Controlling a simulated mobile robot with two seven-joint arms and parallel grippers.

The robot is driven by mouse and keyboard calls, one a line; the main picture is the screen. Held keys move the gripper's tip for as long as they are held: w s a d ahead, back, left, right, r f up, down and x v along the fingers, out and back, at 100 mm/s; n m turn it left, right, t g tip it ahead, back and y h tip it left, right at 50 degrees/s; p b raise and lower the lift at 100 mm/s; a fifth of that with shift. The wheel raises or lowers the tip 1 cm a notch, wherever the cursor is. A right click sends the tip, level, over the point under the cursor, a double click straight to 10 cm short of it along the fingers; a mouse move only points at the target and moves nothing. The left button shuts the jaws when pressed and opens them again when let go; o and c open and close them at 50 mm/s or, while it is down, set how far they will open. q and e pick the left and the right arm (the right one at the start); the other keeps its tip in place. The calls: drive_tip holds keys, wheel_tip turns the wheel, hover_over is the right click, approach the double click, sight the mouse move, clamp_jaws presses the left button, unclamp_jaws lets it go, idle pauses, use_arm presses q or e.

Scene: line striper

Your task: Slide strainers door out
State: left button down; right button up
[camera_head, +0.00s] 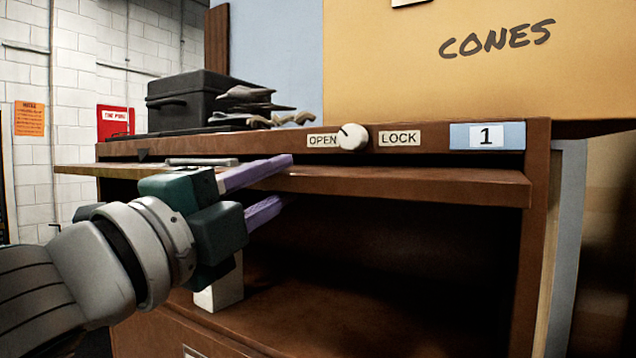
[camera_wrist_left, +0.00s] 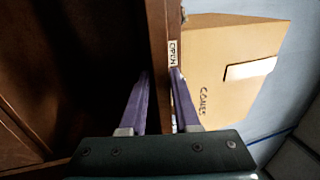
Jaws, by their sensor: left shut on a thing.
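The strainers door (camera_head: 420,183) is a brown wooden panel lying flat, jutting out from the front of the brown cabinet above its open, dark compartment. In the left wrist view the door (camera_wrist_left: 157,55) runs between the two purple fingers. My left gripper (camera_head: 284,180) has one finger above the panel and one below, and is shut on its front edge. A white round knob (camera_head: 352,137) sits on the cabinet rail between the OPEN and LOCK labels, its mark tilted toward OPEN. My right gripper is not in view.
A cardboard box marked CONES (camera_head: 450,80) stands on the cabinet at the right. A black case (camera_head: 200,98) and gloves (camera_head: 262,110) lie on top at the left. A white block-like shape (camera_head: 222,290) shows below my gripper.

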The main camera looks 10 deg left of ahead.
use_arm(q)
drive_tip(key=shift+s+a, duration=0.25)
drive_tip(key=shift+s, duration=0.35)
drive_tip(key=shift+s+a, duration=0.2)
drive_tip(key=shift+s, duration=0.35)
drive_tip(key=shift+s+a, duration=0.3)
drive_tip(key=shift+s, duration=0.4)
drive_tip(key=shift+s+a, duration=0.3)
drive_tip(key=shift+s, duration=0.45)
drive_tip(key=shift+s+a, duration=0.3)
drive_tip(key=shift+s, duration=0.4)
drive_tip(key=shift+r, duration=0.1)
drive_tip(key=s+a, duration=0.2)
drive_tip(key=s, duration=0.4)
drive_tip(key=shift+s+a+b, duration=0.2)
drive_tip(key=shift+a+b, duration=0.15)
